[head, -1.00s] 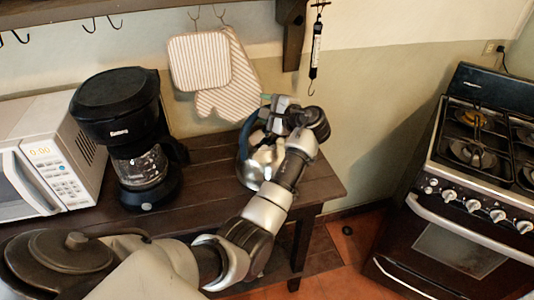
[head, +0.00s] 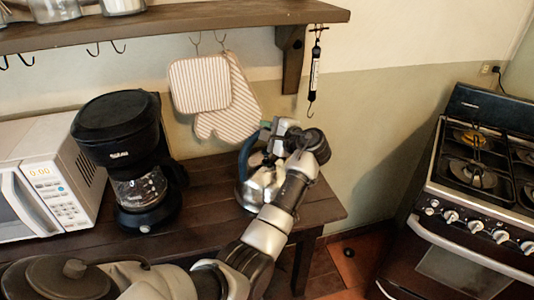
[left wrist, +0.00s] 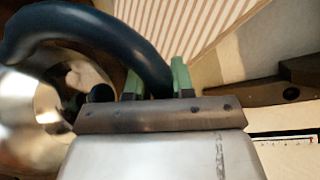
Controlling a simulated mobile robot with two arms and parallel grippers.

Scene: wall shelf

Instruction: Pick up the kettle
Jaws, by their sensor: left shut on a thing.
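The kettle (head: 262,185) is shiny metal with a dark blue curved handle (head: 244,155). It stands upright on the dark wooden table, near its right end. My left gripper (head: 267,130) is at the top of the handle, and its green fingers are shut on it. In the left wrist view the fingers (left wrist: 157,82) sit on either side of the handle (left wrist: 95,25), with the shiny kettle body (left wrist: 30,115) at the left. My left forearm hides part of the kettle's right side. My right gripper is not in view.
A black coffee maker (head: 120,130) and a white microwave (head: 50,185) stand left of the kettle on the table (head: 205,195). Striped mitts (head: 228,110) hang behind it under a wall shelf (head: 180,27). A stove (head: 470,200) stands apart at the right.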

